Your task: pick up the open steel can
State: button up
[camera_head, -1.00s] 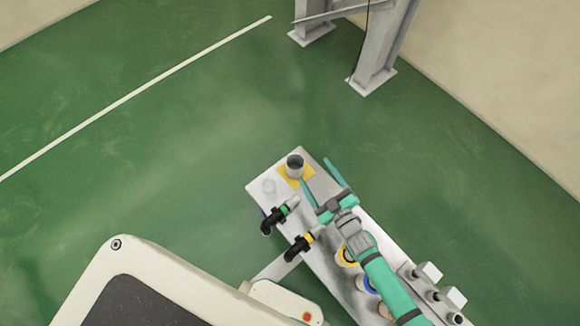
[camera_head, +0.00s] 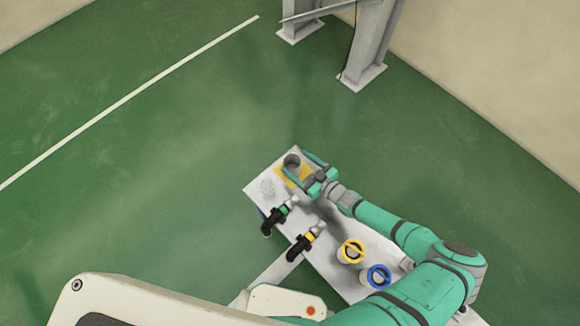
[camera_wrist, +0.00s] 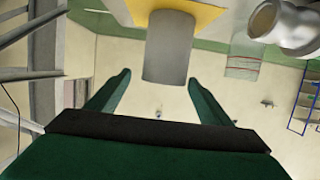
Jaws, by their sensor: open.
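The open steel can (camera_head: 292,162) stands upright on a yellow square mat (camera_head: 304,182) at the far end of the white bench. In the wrist view the can (camera_wrist: 168,48) is a plain grey cylinder between and beyond the fingertips, with the yellow mat (camera_wrist: 204,14) at the top. My gripper (camera_head: 303,168) is open, its two green fingers pointing at the can, one on either side of its line. In the wrist view my gripper (camera_wrist: 159,84) shows empty space between the fingers. I cannot tell whether a finger touches the can.
A clear cup (camera_head: 267,187) stands left of the can; it shows right of it in the wrist view (camera_wrist: 243,60). Green-banded (camera_head: 283,210) and yellow-banded (camera_head: 309,236) black fittings sit along the bench's left edge. Yellow-ringed (camera_head: 351,250) and blue-ringed (camera_head: 378,276) containers stand nearer.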

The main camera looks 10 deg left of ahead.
aim_at(287, 157)
jog(key=x, duration=0.5)
jog(key=shift+s+a, duration=0.2)
jog(key=shift+s, duration=0.05)
jog(key=shift+x, duration=0.9)
jog(key=shift+d, duration=0.1)
jog(key=c, duration=1.1)
